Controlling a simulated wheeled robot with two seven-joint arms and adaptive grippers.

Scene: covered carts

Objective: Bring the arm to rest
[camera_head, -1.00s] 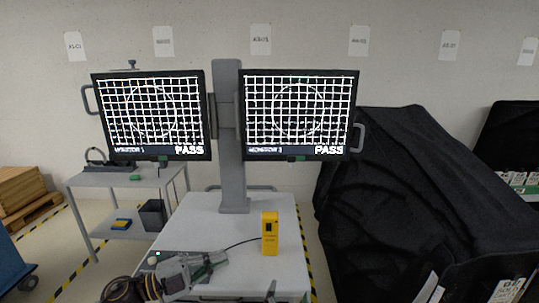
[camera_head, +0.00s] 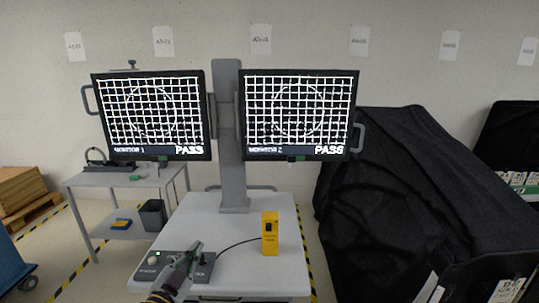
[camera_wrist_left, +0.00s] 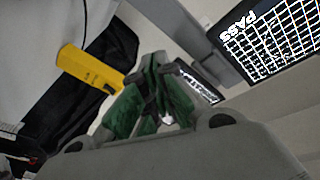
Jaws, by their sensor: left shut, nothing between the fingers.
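My left gripper (camera_head: 194,250) is over the front left of the white cart top (camera_head: 220,225), in front of a dark control box (camera_head: 150,268) with a green light. Its green-padded fingers are shut with nothing between them. They fill the middle of the left wrist view (camera_wrist_left: 152,95). My right gripper does not show in the head view.
A yellow device (camera_head: 270,235) stands upright on the cart, with a cable toward the box. Two monitors (camera_head: 152,115) (camera_head: 298,115) showing PASS hang on a grey post (camera_head: 231,170). A black-covered cart (camera_head: 410,190) stands at right, a grey side table (camera_head: 125,180) at left.

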